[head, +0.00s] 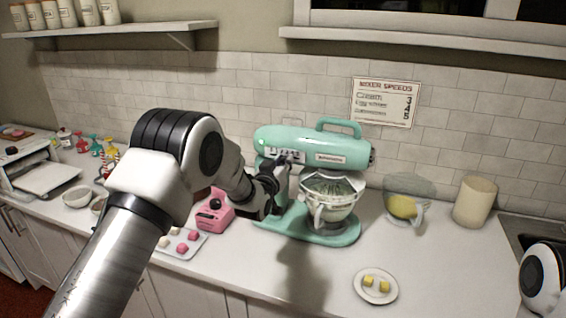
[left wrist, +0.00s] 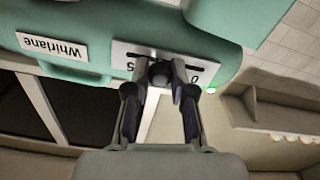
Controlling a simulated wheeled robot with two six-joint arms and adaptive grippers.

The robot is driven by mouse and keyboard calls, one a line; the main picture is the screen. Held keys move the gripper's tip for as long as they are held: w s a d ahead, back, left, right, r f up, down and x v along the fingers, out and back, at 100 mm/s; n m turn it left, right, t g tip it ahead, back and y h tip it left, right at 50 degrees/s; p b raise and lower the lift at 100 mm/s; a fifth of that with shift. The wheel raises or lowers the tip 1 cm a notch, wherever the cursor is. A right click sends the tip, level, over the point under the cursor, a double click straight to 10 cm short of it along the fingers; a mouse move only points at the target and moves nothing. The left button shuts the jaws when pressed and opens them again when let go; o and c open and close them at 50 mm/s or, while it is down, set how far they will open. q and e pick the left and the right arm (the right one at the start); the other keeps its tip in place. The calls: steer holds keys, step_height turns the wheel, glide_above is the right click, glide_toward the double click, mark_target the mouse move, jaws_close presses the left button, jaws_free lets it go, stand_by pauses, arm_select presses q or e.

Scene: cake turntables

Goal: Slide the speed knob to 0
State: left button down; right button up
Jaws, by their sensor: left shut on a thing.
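The mint-green stand mixer (head: 350,150) stands on the counter. Its speed knob (left wrist: 160,72) is a dark round piece on a pale scale plate (left wrist: 122,50). In the left wrist view the plate shows a 5 left of the knob and a 0 right of it, with the knob between them. My left gripper (head: 277,168) is at the mixer's head from the left. In the left wrist view its fingers (left wrist: 160,85) are shut on the knob and hide part of the scale. My right gripper is out of view.
A glass bowl sits under the mixer head. A plate with yellow cubes (head: 361,293) lies in front on the counter. A bowl with yellow contents (head: 403,207) and a beige canister (head: 475,202) stand to the right. A pink device (head: 216,218) and a tray stand left of the mixer.

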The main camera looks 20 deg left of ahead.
arm_select(q)
steer(key=shift+a+f, duration=0.15)
steer(key=shift+a, duration=0.15)
steer(key=a+b, duration=0.3)
steer(key=a, duration=0.1)
steer(key=shift+w+a, duration=0.1)
steer(key=shift+a, duration=0.2)
steer(key=shift+d+r, duration=0.15)
steer(key=shift+r, duration=0.05)
steer(key=c, duration=1)
jaws_free()
steer(key=shift+o, duration=0.2)
steer(key=shift+w+a+f, duration=0.2)
steer(key=shift+a+f, duration=0.05)
steer(key=shift+a, duration=0.05)
steer(key=shift+s+d+r, duration=0.1)
steer(key=shift+s+d, duration=0.05)
steer(key=shift+s, duration=0.35)
glide_toward(271, 153)
steer(key=s, duration=0.5)
steer(key=shift+s, duration=0.4)
